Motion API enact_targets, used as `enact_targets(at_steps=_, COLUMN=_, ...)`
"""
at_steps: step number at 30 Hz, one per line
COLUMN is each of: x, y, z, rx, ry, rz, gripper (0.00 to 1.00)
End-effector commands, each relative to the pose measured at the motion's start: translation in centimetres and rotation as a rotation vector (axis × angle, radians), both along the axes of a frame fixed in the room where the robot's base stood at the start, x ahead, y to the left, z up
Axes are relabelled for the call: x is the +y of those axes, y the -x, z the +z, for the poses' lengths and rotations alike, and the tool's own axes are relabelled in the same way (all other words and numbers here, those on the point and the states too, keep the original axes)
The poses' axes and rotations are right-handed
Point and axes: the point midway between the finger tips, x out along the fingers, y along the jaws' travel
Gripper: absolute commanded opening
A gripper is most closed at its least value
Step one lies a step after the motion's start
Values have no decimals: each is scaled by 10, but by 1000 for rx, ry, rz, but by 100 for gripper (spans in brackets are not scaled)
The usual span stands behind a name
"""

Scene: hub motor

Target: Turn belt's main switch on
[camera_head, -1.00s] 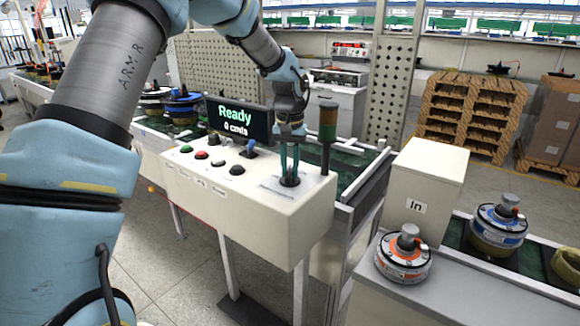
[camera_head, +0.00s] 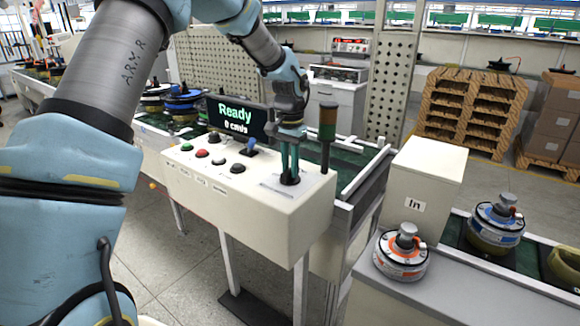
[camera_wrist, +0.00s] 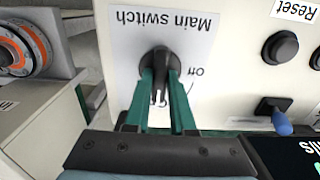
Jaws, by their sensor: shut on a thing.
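The main switch is a black rotary knob on a white plate labelled "Main switch", seen upside down in the wrist view (camera_wrist: 158,62). An "off" mark shows beside the knob; the rest of the marking is hidden by the fingers. My gripper (camera_head: 289,178) reaches down from above onto the right end of the cream control box (camera_head: 250,212). Its two green fingers, also in the wrist view (camera_wrist: 158,90), are shut on the knob, one on each side. The display (camera_head: 238,118) behind the box reads "Ready" and "0 cm/s".
Beside the switch are a blue-tipped lever (camera_head: 250,148) and several push buttons, one black (camera_head: 237,168). A signal tower (camera_head: 327,135) stands just right of my gripper. An orange-and-white motor (camera_head: 402,253) sits on the right bench by the "In" box (camera_head: 428,185).

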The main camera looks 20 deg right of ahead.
Motion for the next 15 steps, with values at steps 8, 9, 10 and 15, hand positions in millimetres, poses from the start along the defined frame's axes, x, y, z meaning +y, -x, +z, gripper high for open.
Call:
enact_targets(at_steps=8, x=0, y=0, z=-1, rx=0, ry=-1, rz=-2, gripper=26)
enact_targets(at_steps=9, x=0, y=0, z=-1, rx=0, ry=-1, rz=-2, gripper=30)
enact_targets(at_steps=10, x=0, y=0, z=-1, rx=0, ry=-1, rz=-2, gripper=34)
enact_targets(at_steps=15, x=0, y=0, z=0, rx=0, ry=-1, rz=-1, gripper=52)
